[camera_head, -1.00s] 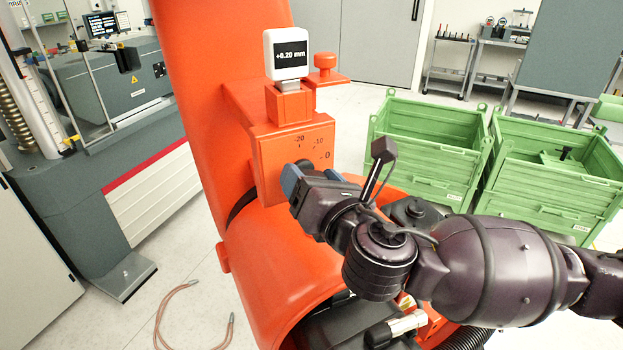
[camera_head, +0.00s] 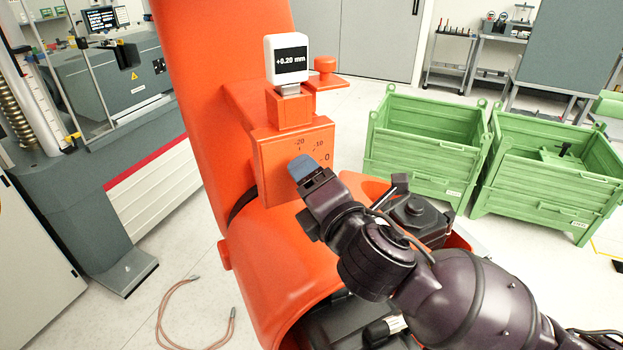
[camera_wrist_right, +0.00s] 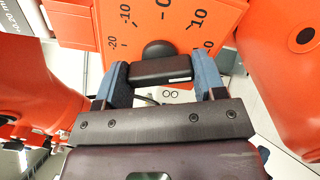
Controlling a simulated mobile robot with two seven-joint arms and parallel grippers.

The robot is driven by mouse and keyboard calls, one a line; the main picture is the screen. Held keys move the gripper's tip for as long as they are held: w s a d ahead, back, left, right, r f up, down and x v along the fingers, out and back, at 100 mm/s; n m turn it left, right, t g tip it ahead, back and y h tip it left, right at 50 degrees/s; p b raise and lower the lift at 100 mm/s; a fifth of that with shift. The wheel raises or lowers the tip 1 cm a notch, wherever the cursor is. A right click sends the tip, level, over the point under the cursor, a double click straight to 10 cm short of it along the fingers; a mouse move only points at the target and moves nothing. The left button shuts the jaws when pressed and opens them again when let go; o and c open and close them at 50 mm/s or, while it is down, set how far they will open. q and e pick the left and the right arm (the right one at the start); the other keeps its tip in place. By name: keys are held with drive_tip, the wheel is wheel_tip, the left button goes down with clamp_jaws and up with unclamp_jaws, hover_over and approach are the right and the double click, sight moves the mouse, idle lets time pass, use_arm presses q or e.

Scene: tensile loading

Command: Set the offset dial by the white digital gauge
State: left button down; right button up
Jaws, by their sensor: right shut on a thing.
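The white digital gauge (camera_head: 287,60) stands upright on the orange block and reads +0.20 mm. Below it is the orange dial housing (camera_head: 270,155), with -20, -10 and 0 visible in the head view. The offset dial's black bar-shaped knob (camera_wrist_right: 160,72) sits in front of the printed scale in the right wrist view. My right gripper (camera_wrist_right: 161,66) has its blue fingers on both ends of this knob and is shut on it. In the head view the right gripper (camera_head: 304,166) covers the knob. My left gripper is not in view.
An orange round button on a bracket (camera_head: 326,72) is right of the gauge. Green crates (camera_head: 420,145) stand on the floor at right. A grey machine (camera_head: 110,190) is at left, and a hose (camera_head: 190,282) lies on the floor.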

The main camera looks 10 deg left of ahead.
idle(0.3)
drive_tip(key=o, duration=0.9)
drive_tip(key=b+v, duration=0.1)
drive_tip(key=v, duration=0.9)
drive_tip(key=shift+s+d, duration=0.25)
drive_tip(key=shift+s, duration=0.05)
